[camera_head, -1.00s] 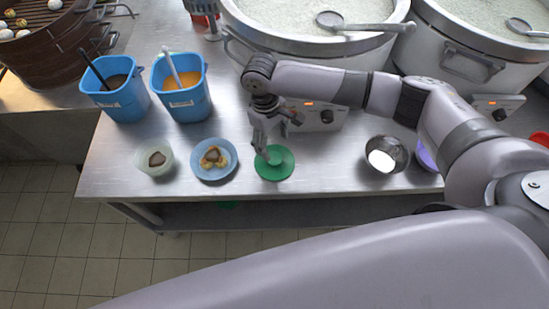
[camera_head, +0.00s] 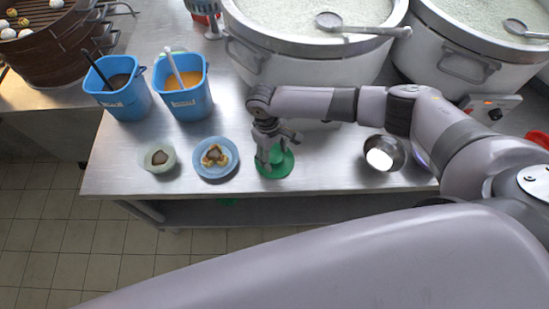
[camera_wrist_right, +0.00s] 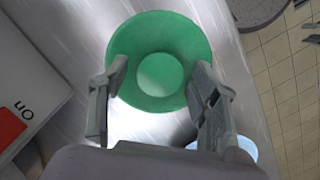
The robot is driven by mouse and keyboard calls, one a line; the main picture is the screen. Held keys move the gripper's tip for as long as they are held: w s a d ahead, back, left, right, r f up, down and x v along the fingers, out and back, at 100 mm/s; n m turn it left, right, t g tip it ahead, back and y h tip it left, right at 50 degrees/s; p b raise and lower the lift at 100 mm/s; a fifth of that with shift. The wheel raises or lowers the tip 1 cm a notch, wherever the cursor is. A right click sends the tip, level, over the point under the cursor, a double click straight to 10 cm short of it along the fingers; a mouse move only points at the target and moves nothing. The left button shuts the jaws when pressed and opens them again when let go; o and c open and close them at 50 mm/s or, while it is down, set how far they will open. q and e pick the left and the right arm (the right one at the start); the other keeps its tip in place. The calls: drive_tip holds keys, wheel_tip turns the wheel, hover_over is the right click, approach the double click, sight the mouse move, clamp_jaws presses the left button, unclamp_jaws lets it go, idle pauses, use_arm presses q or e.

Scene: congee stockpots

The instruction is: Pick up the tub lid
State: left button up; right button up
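The tub lid is a green round disc (camera_head: 275,173) lying flat on the steel counter near its front edge. In the right wrist view the green lid (camera_wrist_right: 160,28) shows a paler round centre. My right gripper (camera_head: 271,164) is directly over the lid in the head view, pointing down. In the wrist view its two fingers (camera_wrist_right: 161,76) are apart, one on each side of the pale centre, with nothing clearly held between them. Whether the fingertips touch the lid cannot be told. My left gripper is not in view.
A metal bowl (camera_head: 396,148) stands to the right. Two blue tubs (camera_head: 189,103) and large stockpots (camera_head: 262,64) stand behind. The counter (camera_head: 330,173) is bare between lid and metal bowl.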

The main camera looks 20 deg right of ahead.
drive_tip(key=c, duration=0.8)
drive_tip(key=shift+o, duration=0.2)
drive_tip(key=shift+r, duration=0.15)
